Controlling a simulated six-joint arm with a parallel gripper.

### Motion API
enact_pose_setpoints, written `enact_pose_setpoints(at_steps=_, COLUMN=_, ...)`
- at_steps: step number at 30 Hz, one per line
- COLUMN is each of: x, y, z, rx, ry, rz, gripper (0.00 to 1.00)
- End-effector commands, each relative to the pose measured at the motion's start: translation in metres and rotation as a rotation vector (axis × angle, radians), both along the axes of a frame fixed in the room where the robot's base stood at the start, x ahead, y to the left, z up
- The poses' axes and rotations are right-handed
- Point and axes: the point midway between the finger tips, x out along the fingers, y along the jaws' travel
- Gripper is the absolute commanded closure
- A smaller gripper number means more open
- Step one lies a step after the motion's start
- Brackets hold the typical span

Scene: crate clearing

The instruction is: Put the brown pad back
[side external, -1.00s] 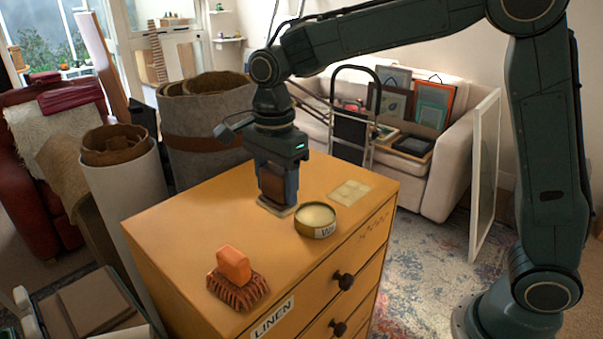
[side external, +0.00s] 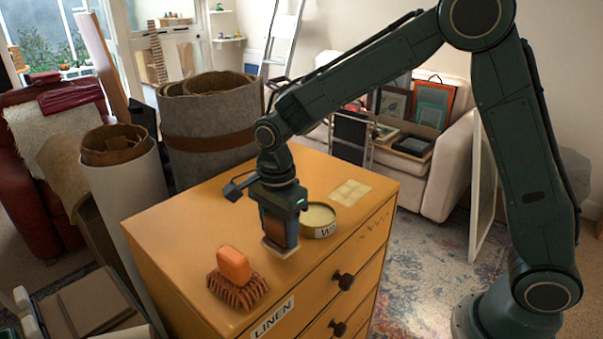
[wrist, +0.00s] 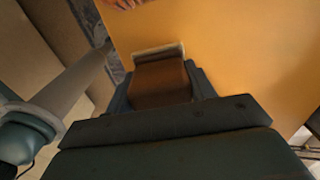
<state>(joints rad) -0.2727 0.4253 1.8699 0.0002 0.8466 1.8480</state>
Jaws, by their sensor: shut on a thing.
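The brown pad (side external: 273,228) is a dark brown block with a pale underside. My gripper (side external: 279,238) is shut on it, pointing down over the front part of the yellow dresser top (side external: 190,220). In the wrist view the pad (wrist: 160,84) sits between the two fingers, its pale edge facing away. I cannot tell whether its underside touches the wood. An open round tin (side external: 319,217) of pale wax stands just behind and right of my gripper, partly hidden by it. A pale square patch (side external: 350,193) lies flat on the dresser top near the back right.
A reddish-brown bristly brush (side external: 240,291) with an orange block (side external: 234,264) on it lies to the left front of my gripper. The left part of the dresser top is clear. Tall rolls (side external: 210,125) stand behind the dresser.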

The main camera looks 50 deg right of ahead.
Motion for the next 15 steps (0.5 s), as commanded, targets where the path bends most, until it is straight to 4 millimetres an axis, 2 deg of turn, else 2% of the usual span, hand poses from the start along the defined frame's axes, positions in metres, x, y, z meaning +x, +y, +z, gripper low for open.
enact_pose_setpoints(at_steps=3, x=0.0, y=0.0, z=-0.013, rx=-0.001, ry=0.002, rz=0.0, gripper=0.67)
enact_pose_setpoints(at_steps=6, x=0.0, y=0.0, z=-0.018, rx=0.0, ry=0.0, rz=0.0, gripper=0.67)
enact_pose_setpoints(at_steps=15, x=0.0, y=0.0, z=-0.019, rx=0.0, ry=-0.001, rz=0.0, gripper=0.67)
